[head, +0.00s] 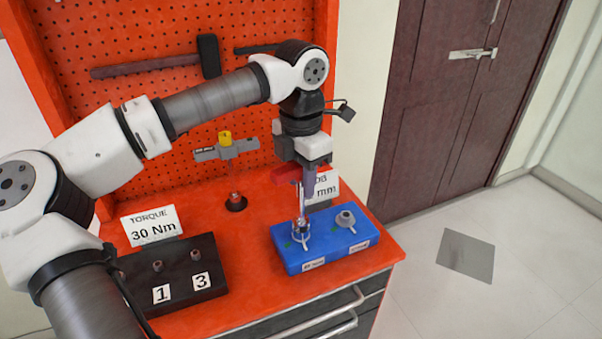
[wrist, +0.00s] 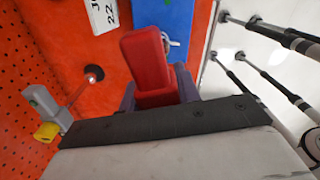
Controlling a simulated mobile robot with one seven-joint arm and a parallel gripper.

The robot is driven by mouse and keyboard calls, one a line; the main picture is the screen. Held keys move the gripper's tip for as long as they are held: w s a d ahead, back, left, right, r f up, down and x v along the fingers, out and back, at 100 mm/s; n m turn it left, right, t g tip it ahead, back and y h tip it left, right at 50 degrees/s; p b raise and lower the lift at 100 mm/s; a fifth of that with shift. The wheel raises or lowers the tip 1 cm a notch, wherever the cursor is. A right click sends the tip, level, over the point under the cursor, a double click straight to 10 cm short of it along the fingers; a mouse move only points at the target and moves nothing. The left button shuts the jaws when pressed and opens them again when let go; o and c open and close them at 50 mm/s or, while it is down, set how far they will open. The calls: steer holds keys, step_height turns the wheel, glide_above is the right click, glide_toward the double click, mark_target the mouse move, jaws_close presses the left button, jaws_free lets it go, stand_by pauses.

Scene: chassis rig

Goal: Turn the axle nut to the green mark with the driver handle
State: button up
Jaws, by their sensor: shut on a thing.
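My gripper (head: 309,190) is shut on the red driver handle (wrist: 146,62), which sits between its purple fingers in the wrist view. In the head view the handle (head: 284,175) sticks out to the left of the fingers. A thin shaft runs down to the left fitting of the blue block (head: 322,258), where the axle nut (head: 300,229) appears to be. Small green marks (head: 305,243) show beside this fitting. The fingers and shaft partly hide the nut, so I cannot tell its exact angle or how the driver seats on it.
A second grey fitting (head: 345,219) stands on the block's right. A black holder (head: 180,273) with numbered labels and a torque sign (head: 151,223) stand left. A small red-topped post (head: 235,201) stands behind. The orange bench (head: 255,300) has bare room in front.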

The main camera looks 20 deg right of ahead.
steer(key=m, duration=0.4)
steer(key=shift+r+p, duration=0.1)
steer(key=shift+p, duration=0.3)
steer(key=m, duration=0.3)
steer(key=shift+m+p, duration=0.3)
steer(key=shift+m, duration=0.1)
steer(key=m, duration=0.6)
steer(key=shift+m+p, duration=0.3)
steer(key=shift+n, duration=0.5)
steer(key=shift+r, duration=0.2)
steer(key=shift+r+p, duration=1.5)
steer(key=shift+r, duration=0.75)
steer(key=shift+d, duration=0.15)
